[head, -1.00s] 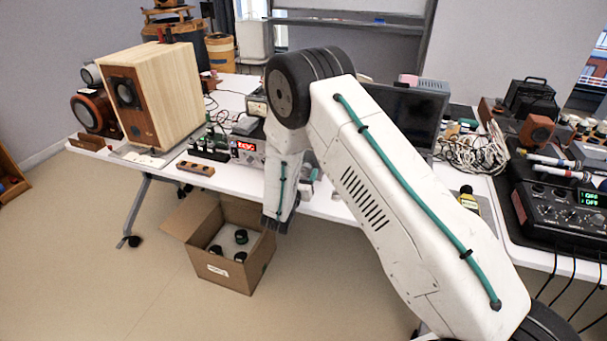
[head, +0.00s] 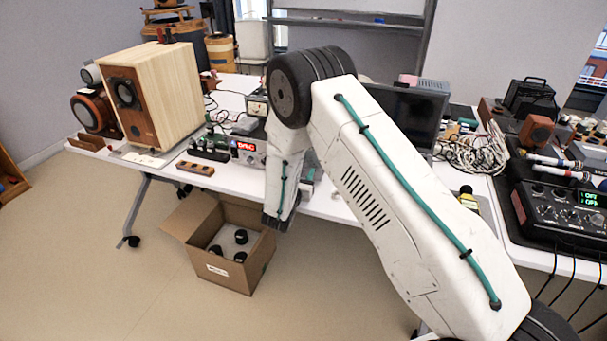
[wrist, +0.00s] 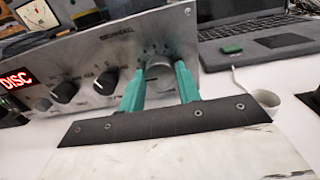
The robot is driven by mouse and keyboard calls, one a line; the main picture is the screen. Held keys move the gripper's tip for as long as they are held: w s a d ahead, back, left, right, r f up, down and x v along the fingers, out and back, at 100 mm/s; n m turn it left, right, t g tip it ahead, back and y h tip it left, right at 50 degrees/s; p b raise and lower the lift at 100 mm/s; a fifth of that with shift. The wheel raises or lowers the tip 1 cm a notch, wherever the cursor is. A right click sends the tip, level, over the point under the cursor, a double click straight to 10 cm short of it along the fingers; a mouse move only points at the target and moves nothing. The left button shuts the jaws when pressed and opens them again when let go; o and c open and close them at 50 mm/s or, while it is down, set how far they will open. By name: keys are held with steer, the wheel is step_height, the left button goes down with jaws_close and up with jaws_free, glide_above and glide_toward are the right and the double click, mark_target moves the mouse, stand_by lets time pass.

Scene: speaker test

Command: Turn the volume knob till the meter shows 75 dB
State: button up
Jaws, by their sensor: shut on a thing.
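The amplifier (head: 250,150) is a silver box with a red display on the white table, partly hidden by my arm in the head view. In the wrist view its front panel (wrist: 110,45) carries black knobs and a grey round volume knob (wrist: 158,70) with marks around it. My gripper (wrist: 158,80) has its green fingers on either side of that knob and is shut on it. The meter (wrist: 37,14) is a dial box at the upper left, cut by the frame; it also shows in the head view (head: 257,105). I cannot read its value.
A large wooden speaker (head: 165,90) stands on the left of the table. A laptop (wrist: 255,35) and a white cup (wrist: 266,101) are right of the amplifier. An open cardboard box (head: 235,275) is on the floor below. A mixer (head: 560,210) and cables fill the right side.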

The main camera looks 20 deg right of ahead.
steer(key=m, duration=1.2)
steer(key=shift+s+f+m, duration=0.1)
steer(key=shift+m, duration=2)
steer(key=o, duration=1)
steer(key=shift+c, duration=0.2)
